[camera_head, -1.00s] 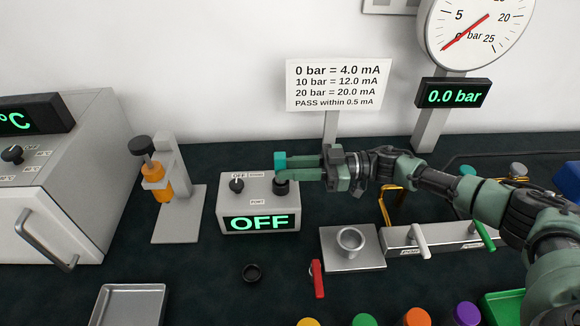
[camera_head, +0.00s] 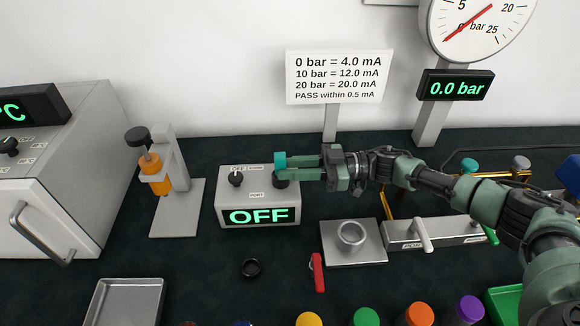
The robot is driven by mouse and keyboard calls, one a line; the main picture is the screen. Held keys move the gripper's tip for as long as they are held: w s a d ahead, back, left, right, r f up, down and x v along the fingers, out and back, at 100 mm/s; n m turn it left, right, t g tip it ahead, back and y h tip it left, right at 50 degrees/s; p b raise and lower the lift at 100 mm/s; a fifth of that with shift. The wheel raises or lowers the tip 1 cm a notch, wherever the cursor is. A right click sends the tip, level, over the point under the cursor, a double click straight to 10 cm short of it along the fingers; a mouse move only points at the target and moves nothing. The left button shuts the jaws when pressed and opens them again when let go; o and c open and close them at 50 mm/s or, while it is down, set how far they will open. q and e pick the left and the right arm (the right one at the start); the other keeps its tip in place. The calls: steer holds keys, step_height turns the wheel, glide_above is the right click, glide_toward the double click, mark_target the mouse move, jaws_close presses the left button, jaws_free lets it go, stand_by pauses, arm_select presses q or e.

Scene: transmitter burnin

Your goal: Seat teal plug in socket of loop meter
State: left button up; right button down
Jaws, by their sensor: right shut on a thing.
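The loop meter (camera_head: 235,207) is a grey box with a green "OFF" display, a small knob at its left and a dark round socket (camera_head: 281,183) at its right. My right gripper (camera_head: 290,168) reaches in from the right and is shut on the teal plug (camera_head: 280,159). The plug is upright over the socket, its lower part hidden by the fingers. I cannot tell whether it touches the socket or stays just above it. My left gripper is not in view.
An orange-bodied hand pump (camera_head: 155,173) stands left of the meter. A plate with a cup (camera_head: 352,233) and a valve manifold (camera_head: 405,236) lie beneath my right arm.

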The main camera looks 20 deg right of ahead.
steer(key=shift+f, duration=0.25)
steer(key=c, duration=1.1)
jaws_free()
steer(key=shift+c, duration=0.2)
step_height(320, 180, up, 20)
steer(key=shift+r, duration=0.1)
